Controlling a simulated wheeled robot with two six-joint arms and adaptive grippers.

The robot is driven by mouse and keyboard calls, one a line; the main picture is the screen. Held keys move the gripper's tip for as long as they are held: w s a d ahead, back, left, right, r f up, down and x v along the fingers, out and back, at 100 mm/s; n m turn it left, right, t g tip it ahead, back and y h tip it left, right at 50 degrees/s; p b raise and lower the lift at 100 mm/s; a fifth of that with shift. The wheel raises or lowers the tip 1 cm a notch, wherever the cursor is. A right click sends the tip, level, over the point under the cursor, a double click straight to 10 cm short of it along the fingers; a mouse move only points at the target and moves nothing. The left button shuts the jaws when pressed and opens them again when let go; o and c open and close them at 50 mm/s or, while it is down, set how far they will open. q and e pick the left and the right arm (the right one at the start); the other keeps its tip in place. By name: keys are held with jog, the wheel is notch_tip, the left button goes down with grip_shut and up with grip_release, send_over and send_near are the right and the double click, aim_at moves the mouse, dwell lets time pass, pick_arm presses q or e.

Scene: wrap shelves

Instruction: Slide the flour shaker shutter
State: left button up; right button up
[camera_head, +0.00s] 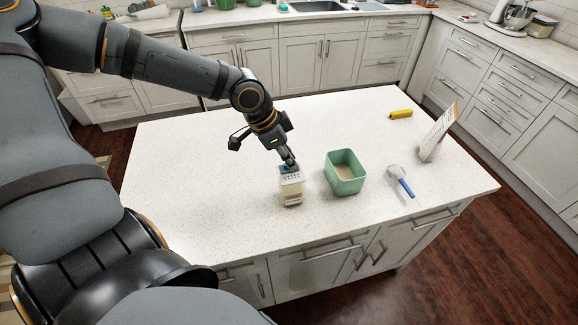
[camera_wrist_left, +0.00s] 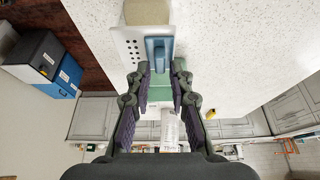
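The flour shaker (camera_head: 291,190) stands upright on the white island, a clear box with pale flour, a label and a white perforated lid. The blue shutter (camera_head: 289,168) with its raised tab lies on the lid. In the left wrist view, the lid (camera_wrist_left: 129,45) shows its holes beside the blue shutter (camera_wrist_left: 158,50). My left gripper (camera_head: 290,161) points down at the shutter. In the wrist view its fingertips (camera_wrist_left: 161,76) are apart, one on each side of the tab's near end, with a gap between them. Contact with the tab cannot be told. My right gripper is not in view.
A green tub (camera_head: 345,173) with pale contents stands just right of the shaker. Further right are a blue-handled scoop (camera_head: 401,182), a tilted white stand (camera_head: 438,135) and a yellow object (camera_head: 400,114). The island (camera_head: 190,190) is clear to the left of the shaker.

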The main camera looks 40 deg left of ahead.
pick_arm(q)
jog(key=shift+f, duration=0.35)
jog(key=shift+r, duration=0.15)
jog(key=shift+r, duration=0.2)
jog(key=c, duration=0.4)
jog(key=shift+o, duration=0.2)
